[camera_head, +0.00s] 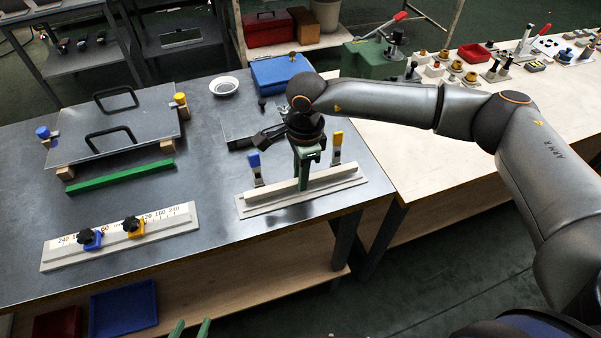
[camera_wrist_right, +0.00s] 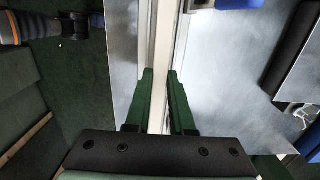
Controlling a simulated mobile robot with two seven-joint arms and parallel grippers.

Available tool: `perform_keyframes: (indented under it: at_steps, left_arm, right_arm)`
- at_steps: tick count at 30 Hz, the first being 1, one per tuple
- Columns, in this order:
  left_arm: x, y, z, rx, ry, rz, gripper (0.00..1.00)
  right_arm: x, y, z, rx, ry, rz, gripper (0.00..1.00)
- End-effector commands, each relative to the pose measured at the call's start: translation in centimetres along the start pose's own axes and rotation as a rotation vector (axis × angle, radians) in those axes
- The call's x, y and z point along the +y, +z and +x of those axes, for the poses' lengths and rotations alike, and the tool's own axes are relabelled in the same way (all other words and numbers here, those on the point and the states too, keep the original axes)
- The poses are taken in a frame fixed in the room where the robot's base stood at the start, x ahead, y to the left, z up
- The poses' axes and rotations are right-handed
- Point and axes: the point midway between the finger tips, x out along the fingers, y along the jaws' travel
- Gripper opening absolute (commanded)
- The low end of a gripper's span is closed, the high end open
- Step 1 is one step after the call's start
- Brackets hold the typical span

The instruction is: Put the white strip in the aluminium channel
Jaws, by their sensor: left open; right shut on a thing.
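The white strip (camera_head: 270,196) lies lengthwise along the aluminium channel (camera_head: 345,187) near the table's front right. I cannot tell whether it is fully down in the channel. My right gripper (camera_head: 303,185) points down from above and is shut on the strip near its middle. In the right wrist view the strip (camera_wrist_right: 163,45) runs between the green fingers of my right gripper (camera_wrist_right: 160,95). A blue-topped clamp (camera_head: 255,168) and a yellow-topped clamp (camera_head: 337,148) stand behind the strip. My left gripper (camera_head: 190,328) shows only its green fingertips, apart and empty, at the bottom edge.
A scale bar (camera_head: 180,220) with two black knobs lies at the front left. Behind it are a green bar (camera_head: 120,177) and a grey plate with handles (camera_head: 110,125). A white bowl (camera_head: 223,87) and blue box (camera_head: 280,73) stand at the back.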

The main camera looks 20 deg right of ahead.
Motion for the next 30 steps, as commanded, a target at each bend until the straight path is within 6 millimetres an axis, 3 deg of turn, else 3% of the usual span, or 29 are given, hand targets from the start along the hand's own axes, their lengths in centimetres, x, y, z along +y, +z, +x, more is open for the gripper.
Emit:
perform_keyframes:
  at_steps: [21,22,30]
  left_arm:
    - [-0.1,1.0,0.9,0.0,0.0,0.0,0.59]
    - [-0.1,1.0,0.9,0.0,0.0,0.0,0.59]
    - [-0.1,1.0,0.9,0.0,0.0,0.0,0.59]
  right_arm:
    - [0.0,0.0,1.2,0.0,0.0,0.0,0.0]
    - [0.0,0.0,1.2,0.001,0.001,0.0,0.25]
    - [0.2,0.0,1.4,0.001,0.007,-0.001,0.51]
